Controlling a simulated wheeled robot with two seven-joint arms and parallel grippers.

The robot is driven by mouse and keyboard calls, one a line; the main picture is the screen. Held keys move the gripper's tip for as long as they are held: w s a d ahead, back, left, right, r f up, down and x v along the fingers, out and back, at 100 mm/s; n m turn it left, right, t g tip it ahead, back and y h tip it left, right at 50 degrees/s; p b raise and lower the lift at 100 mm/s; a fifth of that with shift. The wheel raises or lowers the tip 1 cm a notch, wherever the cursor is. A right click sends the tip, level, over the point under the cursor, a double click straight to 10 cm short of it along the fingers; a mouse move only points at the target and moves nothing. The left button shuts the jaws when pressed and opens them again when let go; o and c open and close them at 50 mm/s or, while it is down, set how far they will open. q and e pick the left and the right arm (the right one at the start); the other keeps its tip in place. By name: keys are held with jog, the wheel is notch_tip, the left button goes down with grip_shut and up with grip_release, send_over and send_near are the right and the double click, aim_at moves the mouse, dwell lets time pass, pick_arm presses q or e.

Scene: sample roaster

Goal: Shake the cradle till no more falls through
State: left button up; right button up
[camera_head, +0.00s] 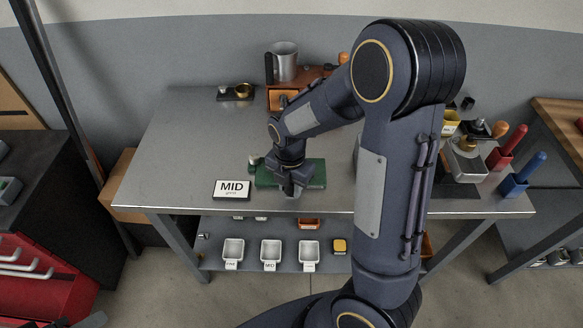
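A dark green flat piece (314,176) lies on the grey metal table near its front edge. I cannot tell whether it is the cradle or a base under it. My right gripper (293,189) points down over the middle of this green piece and hides part of it. Whether its fingers are shut on something is too small and dark to tell. A small pale knob-like part (254,162) shows at the green piece's left end. No falling material can be made out. My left gripper is not in view.
A "MID" sign (232,189) stands left of the green piece. A metal jug (284,61) stands behind. White trays (271,251) sit on the lower shelf. The table's left part is clear.

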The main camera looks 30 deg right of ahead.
jog(key=c, duration=0.4)
